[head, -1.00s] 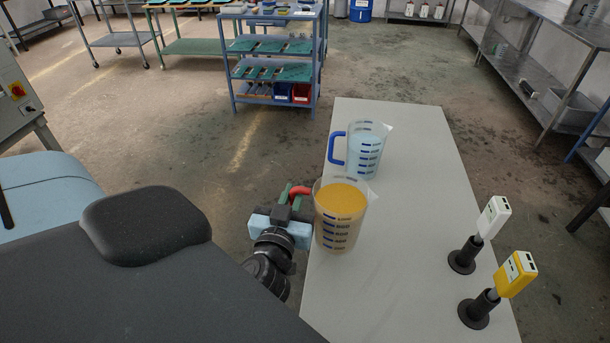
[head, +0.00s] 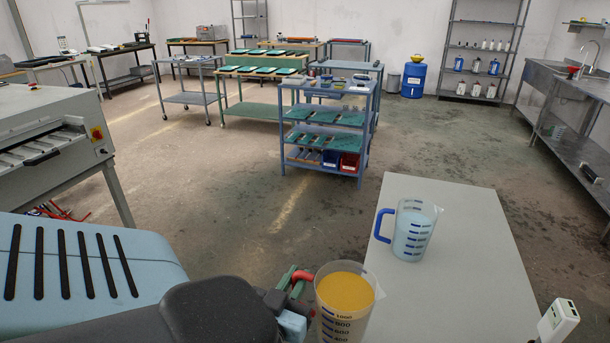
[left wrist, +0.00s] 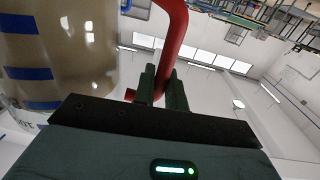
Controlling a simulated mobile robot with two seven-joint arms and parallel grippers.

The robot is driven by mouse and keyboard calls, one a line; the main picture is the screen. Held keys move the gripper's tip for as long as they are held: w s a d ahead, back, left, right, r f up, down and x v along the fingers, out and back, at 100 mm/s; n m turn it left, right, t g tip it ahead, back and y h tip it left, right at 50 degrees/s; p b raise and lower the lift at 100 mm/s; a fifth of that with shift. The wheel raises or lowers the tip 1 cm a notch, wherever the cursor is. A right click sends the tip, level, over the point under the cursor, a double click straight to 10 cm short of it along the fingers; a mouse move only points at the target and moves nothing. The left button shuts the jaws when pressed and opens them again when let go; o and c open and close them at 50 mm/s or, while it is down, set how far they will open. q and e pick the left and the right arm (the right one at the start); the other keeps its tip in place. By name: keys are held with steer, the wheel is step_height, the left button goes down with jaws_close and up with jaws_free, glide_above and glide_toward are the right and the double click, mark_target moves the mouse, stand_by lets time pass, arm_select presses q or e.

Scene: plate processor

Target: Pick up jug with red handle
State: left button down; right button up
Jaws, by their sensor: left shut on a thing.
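The jug with red handle (head: 345,297) is clear with dark scale marks and holds orange-yellow liquid. It shows at the bottom of the head view, overlapping the table's left edge. Its base is cut off, so I cannot tell whether it touches the table. My left gripper (head: 291,290) is at its left side, shut on the red handle (head: 301,276). In the left wrist view, the fingers (left wrist: 163,88) close around the red handle (left wrist: 172,40), with the jug wall (left wrist: 62,60) at left. My right gripper is not in view.
A jug with a blue handle (head: 411,235) and pale blue liquid stands on the grey table (head: 470,270). A white device (head: 558,320) is at lower right.

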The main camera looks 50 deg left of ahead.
mark_target(360, 322)
arm_select(q)
steer(key=shift+s+a+r, duration=0.15)
steer(key=shift+s+r, duration=0.05)
steer(key=shift+s, duration=0.35)
steer(key=w+d+h, duration=0.1)
steer(key=d, duration=0.1)
steer(key=w+d+m+t+h, duration=0.1)
steer(key=d, duration=0.2)
steer(key=w+d+m+h, duration=0.1)
steer(key=d, duration=0.1)
steer(key=shift+w+d+t+h, duration=0.15)
steer(key=shift+d+t+h, duration=0.15)
steer(key=shift+h, duration=0.1)
steer(key=d+m+h, duration=0.1)
steer(key=d, duration=0.1)
steer(key=d+m+h, duration=0.1)
steer(key=d, duration=0.1)
steer(key=w+d+h, duration=0.1)
steer(key=d, duration=0.1)
steer(key=shift+d+f+m+t+h, duration=0.1)
steer(key=shift+f+m+t+h, duration=0.2)
steer(key=shift+m+h, duration=0.1)
steer(key=shift+d+f+m+h, duration=0.1)
steer(key=shift+d+m+h, duration=0.2)
steer(key=shift+d, duration=0.25)
steer(key=shift+s+a, duration=0.15)
